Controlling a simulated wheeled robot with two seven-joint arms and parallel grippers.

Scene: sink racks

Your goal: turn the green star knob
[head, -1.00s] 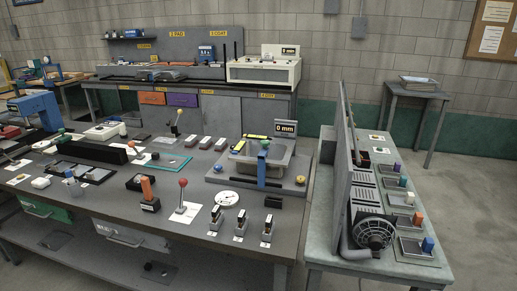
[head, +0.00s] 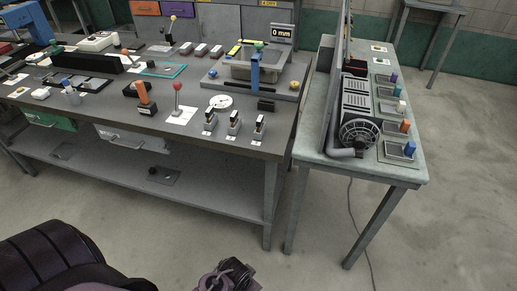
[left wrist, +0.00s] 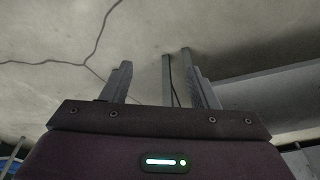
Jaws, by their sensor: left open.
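A small green knob (head: 259,44) sits at the top of a blue upright post (head: 255,70), by a grey tray-like fixture (head: 283,73) on the workbench. It is too small here to make out a star shape. My left gripper shows in the left wrist view (left wrist: 162,82) with its two fingers apart and nothing between them but distant floor and table legs. It is well away from the knob, low in front of the bench. Dark parts of my arm show along the bottom of the head view. My right gripper is not in view.
A display reading 0 mm (head: 282,33) stands behind the fixture. A red ball lever (head: 177,88), an orange-handled lever (head: 143,93) and several small black-topped blocks stand along the bench front. A narrower side table (head: 309,142) with a round fan (head: 359,134) is at right. The floor ahead is clear.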

